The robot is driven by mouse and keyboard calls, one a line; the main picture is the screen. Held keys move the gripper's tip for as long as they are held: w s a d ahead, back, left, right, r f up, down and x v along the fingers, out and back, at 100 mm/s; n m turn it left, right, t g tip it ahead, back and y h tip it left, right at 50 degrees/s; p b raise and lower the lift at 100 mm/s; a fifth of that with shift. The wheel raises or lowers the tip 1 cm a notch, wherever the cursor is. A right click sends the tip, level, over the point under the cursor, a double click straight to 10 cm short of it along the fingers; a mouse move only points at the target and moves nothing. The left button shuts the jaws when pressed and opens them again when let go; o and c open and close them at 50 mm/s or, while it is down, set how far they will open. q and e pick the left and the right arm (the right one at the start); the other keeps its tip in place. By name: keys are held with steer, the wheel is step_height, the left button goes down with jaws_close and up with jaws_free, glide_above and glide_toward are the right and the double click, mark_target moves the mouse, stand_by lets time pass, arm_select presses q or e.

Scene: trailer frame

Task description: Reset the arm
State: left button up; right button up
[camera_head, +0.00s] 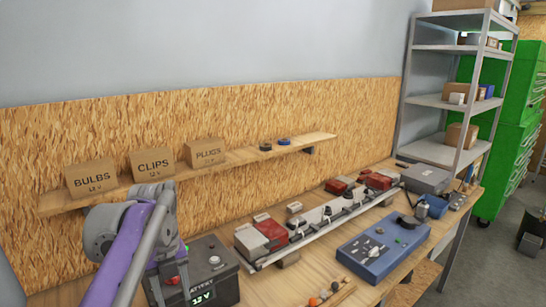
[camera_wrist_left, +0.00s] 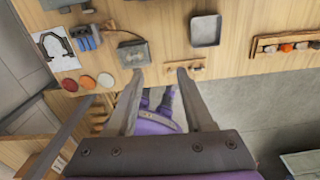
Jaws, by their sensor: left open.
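My left arm (camera_head: 140,240), purple and grey, comes in from the lower left in the head view, its folded joint in front of the workbench. Its gripper cannot be made out there. In the left wrist view my left gripper (camera_wrist_left: 159,73) is open, with two grey fingers well apart and nothing between the tips. The fingertips show over the edge of a wooden bench (camera_wrist_left: 165,52). Purple parts of my own body show behind the fingers. My right arm and gripper are in neither view.
A battery box (camera_head: 208,275), a light bar (camera_head: 320,217) and a blue tester (camera_head: 383,247) stand on the bench. Boxes sit on the wall shelf (camera_head: 240,155). A metal rack (camera_head: 445,102) stands at right. A dark tray (camera_wrist_left: 205,30) lies beyond the fingertips.

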arm_select(q)
steer(key=s+d+f+n+t, duration=0.1)
steer(key=s+f+n+t, duration=0.1)
steer(key=s+f+n, duration=0.3)
steer(key=s+d+f+n+t, duration=0.1)
steer(key=s+f+n, duration=0.5)
steer(key=n, duration=0.8)
steer(key=s+d+f+n+t, duration=0.1)
steer(key=s+f+n+t, duration=0.1)
steer(key=s+f+n, duration=0.4)
steer(key=shift+s+d+f+n+t, duration=0.1)
steer(key=shift+f+n+t, duration=0.05)
steer(key=shift+f+n, duration=0.6)
steer(key=shift+s+d+f+n+t, duration=0.15)
steer(key=shift+f+n, duration=0.25)
steer(key=shift+n, duration=0.55)
steer(key=shift+w, duration=0.1)
